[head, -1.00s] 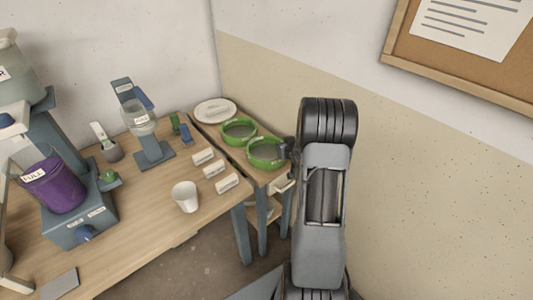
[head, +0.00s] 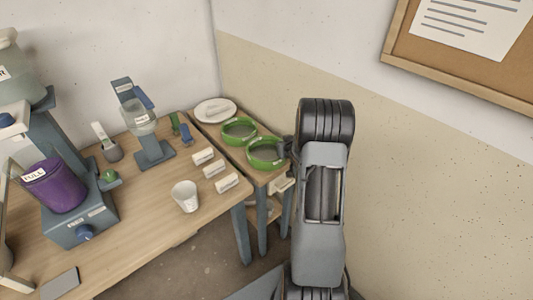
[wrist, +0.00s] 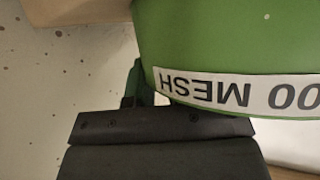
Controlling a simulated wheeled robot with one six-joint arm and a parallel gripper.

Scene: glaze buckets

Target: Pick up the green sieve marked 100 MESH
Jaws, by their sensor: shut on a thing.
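Two green sieves lie on the small side table in the head view, a far one (head: 239,141) and a near one (head: 262,166). My gripper (head: 286,148) is at the right edge of the near sieve, partly hidden behind my arm. In the wrist view the green sieve wall (wrist: 220,40) fills the upper right, with a white label that reads upside down "00 MESH"; its first digit is cut off by the frame. The dark gripper (wrist: 150,110) is against the sieve there, shut on it. The gripped part itself is mostly hidden.
A white plate (head: 206,106) lies at the back of the side table (head: 240,158). Small white blocks (head: 227,183) and a white cup (head: 185,197) stand on the larger table to the left. The walls close in behind and to the right.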

